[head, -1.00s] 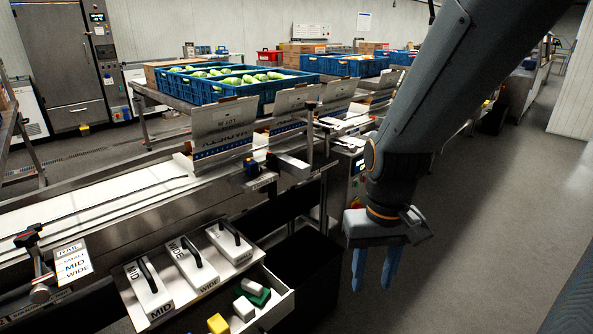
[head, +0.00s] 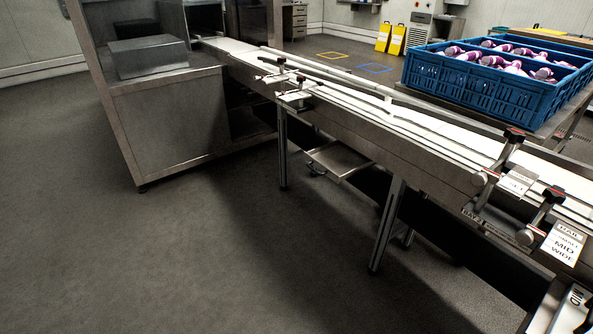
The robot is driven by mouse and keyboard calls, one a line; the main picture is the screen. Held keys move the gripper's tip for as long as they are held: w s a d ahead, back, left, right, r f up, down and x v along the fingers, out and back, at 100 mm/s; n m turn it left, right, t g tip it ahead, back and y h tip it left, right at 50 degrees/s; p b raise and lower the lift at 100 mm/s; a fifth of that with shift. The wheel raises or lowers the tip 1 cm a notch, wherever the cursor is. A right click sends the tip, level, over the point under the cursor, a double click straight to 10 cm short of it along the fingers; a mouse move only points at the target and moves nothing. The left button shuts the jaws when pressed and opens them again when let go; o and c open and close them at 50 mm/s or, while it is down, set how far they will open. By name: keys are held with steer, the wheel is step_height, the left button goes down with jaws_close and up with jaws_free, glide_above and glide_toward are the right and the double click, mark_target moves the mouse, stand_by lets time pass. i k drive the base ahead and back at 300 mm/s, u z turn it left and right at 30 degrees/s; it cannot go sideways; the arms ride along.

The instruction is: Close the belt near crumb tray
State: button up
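A shallow metal tray (head: 338,160), which looks like the crumb tray, sits low under the conveyor belt (head: 415,118) between two of its legs. It juts out past the front side of the belt frame, so it looks pulled out. Its back part is hidden in shadow under the belt. A small knob or handle shows at its front edge. My gripper and arm are not in view.
The conveyor runs from a metal cabinet (head: 165,125) at upper left to the lower right. Rail clamps (head: 525,180) and a rail card (head: 563,243) stick out along it. A blue crate (head: 480,85) stands behind. The grey floor in front is clear.

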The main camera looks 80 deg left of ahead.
mark_target(339, 161)
steer(key=u, duration=2.6)
steer(key=i, duration=0.9)
steer(key=u, duration=0.05)
